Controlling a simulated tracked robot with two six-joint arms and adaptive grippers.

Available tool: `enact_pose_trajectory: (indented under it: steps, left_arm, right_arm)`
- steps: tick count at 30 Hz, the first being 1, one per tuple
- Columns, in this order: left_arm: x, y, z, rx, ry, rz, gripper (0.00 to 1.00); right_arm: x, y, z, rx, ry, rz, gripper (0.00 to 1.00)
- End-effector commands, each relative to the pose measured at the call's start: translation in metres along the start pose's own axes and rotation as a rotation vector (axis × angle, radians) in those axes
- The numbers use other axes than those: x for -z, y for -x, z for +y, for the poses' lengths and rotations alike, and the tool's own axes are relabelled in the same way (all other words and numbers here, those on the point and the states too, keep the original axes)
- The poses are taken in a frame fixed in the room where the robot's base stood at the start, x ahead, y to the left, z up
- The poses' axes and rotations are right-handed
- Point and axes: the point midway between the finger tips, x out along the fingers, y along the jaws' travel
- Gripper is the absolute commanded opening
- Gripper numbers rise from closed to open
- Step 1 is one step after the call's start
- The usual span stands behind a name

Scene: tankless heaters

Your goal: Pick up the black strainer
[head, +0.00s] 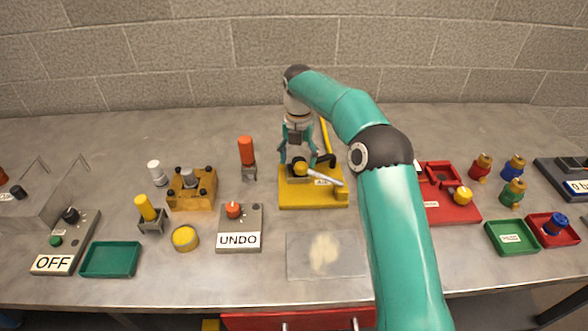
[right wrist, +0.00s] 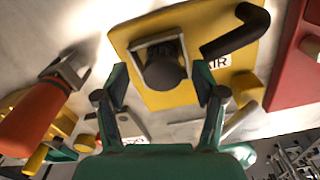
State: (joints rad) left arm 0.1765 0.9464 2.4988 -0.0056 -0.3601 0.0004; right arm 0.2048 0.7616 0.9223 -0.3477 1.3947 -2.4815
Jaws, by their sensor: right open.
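A dark, round-ended piece (right wrist: 165,74), which looks like the black strainer, sits in a grey square holder (right wrist: 142,52) on a yellow base (right wrist: 122,38) labelled AIR in the right wrist view. The yellow base (head: 290,201) is at the middle of the table in the head view, where my arm and gripper partly cover what stands on it. My right gripper (head: 306,160) is above the base, pointing down. In the right wrist view its open fingers (right wrist: 160,78) are on either side of the dark piece, with gaps showing. My left gripper is not in view.
A black bent handle (right wrist: 236,32) rises from the base beside the holder. An orange-handled piece (head: 247,150) stands to the left, and the UNDO box (head: 252,218) is in front left. A red fixture (head: 457,213) lies to the right. A clear mat (head: 300,268) lies in front.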

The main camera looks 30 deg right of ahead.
Motion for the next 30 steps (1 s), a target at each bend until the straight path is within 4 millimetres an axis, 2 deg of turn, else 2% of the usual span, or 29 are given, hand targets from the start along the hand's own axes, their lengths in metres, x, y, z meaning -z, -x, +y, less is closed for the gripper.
enact_pose_trajectory:
  steps: [4,11,22,24,30]
  left_arm:
    - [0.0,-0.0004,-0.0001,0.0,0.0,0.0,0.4]
    - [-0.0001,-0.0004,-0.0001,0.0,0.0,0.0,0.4]
    - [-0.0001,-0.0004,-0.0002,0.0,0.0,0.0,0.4]
    - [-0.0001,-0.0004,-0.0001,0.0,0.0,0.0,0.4]
    - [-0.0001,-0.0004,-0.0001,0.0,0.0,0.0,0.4]
  right_arm:
    - [0.0003,-0.0118,-0.0008,0.0,-0.001,0.001,0.69]
    - [0.0002,-0.0127,-0.0006,0.0,-0.001,0.0,0.68]
    - [0.0002,-0.0125,-0.0002,0.0,0.0,0.0,0.06]
    - [0.0002,-0.0123,-0.0001,-0.001,0.0,0.0,0.0]
    - [0.0002,-0.0116,0.0001,-0.001,0.001,-0.001,0.0]
